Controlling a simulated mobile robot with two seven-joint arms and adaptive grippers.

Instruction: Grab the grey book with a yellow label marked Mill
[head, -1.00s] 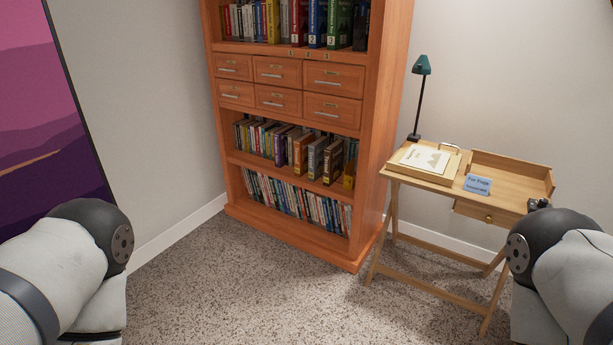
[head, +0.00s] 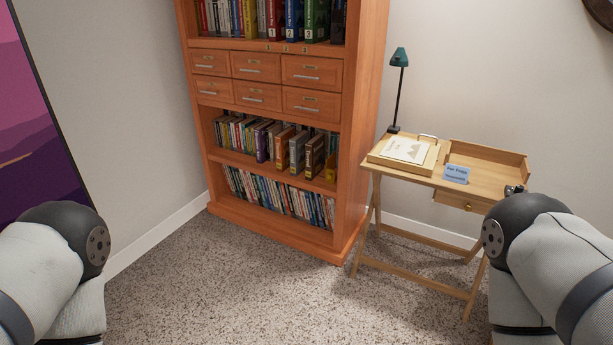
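A greyish book (head: 298,151) stands upright among other books on the bookcase's upper low shelf, below the drawers. It is between an orange-brown book and a dark brown book. Its label is too small to read, so I cannot tell whether it is the one marked Mill. Neither of my grippers is visible. Only my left arm's links show at the lower left and my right arm's links at the lower right, both well in front of the bookcase.
The orange wooden bookcase (head: 349,180) has drawers and several book rows. A wooden desk (head: 488,180) at its right holds a green lamp (head: 399,80), a tray with papers (head: 405,150) and a blue sign (head: 456,173). Open carpet (head: 220,285) lies in front.

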